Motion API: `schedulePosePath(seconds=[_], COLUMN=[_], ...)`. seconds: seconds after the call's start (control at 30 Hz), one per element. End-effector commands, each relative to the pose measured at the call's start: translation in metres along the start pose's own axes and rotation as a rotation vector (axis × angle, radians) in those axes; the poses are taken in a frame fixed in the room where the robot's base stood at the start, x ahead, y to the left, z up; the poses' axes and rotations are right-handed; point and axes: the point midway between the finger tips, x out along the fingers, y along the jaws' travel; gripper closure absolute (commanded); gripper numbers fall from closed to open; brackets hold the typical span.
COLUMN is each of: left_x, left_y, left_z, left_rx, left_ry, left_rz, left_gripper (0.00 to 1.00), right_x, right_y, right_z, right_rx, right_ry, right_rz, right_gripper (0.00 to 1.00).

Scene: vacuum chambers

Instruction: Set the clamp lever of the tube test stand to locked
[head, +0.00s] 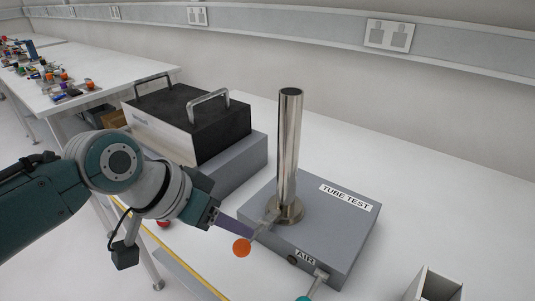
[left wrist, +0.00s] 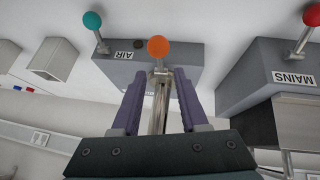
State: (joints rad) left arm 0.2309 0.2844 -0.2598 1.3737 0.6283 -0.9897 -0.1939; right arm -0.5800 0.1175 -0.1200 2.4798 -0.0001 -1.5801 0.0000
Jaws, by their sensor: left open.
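The tube test stand (head: 335,225) is a grey box labelled TUBE TEST, with an upright metal tube (head: 289,140) on it. The clamp lever's orange ball knob (head: 242,247) sticks out from the foot of the tube past the box's front left edge. My left gripper (head: 250,231), with purple fingers, is right by the lever. In the left wrist view the fingers (left wrist: 160,73) are apart, with the lever shaft and tube showing between them and the orange knob (left wrist: 158,47) just beyond the tips. Contact cannot be told. My right gripper is not in view.
An AIR lever with a teal knob (head: 305,298) sits at the stand's front. A black box with handles (head: 190,118) stands on a grey base to the left; a red knob (head: 163,224) shows below it. An open grey container (head: 435,285) is at lower right.

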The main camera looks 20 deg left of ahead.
Motion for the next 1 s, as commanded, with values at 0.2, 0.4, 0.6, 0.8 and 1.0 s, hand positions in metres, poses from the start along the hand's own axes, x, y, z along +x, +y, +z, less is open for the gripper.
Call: schedulePosePath(seconds=[0.2,0.4,0.6,0.8,1.0], left_x=[-0.037,-0.048,-0.048,-0.048,-0.063], left_y=[0.000,0.000,0.000,0.000,0.031], left_z=[-0.001,0.000,0.000,0.000,0.034], left_rx=[0.000,-0.001,-0.002,-0.001,0.036], left_ry=[0.001,0.000,0.000,-0.001,-0.064], left_rz=[-0.001,-0.001,0.000,0.001,-0.008], left_gripper=[0.56,0.56,0.56,0.56,0.56], right_x=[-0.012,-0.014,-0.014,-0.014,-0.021], right_y=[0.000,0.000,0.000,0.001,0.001], right_z=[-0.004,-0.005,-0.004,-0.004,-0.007], right_rx=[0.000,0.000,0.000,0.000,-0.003], right_ry=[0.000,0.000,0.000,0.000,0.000], right_rz=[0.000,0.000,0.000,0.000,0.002], right_gripper=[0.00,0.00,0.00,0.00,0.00])
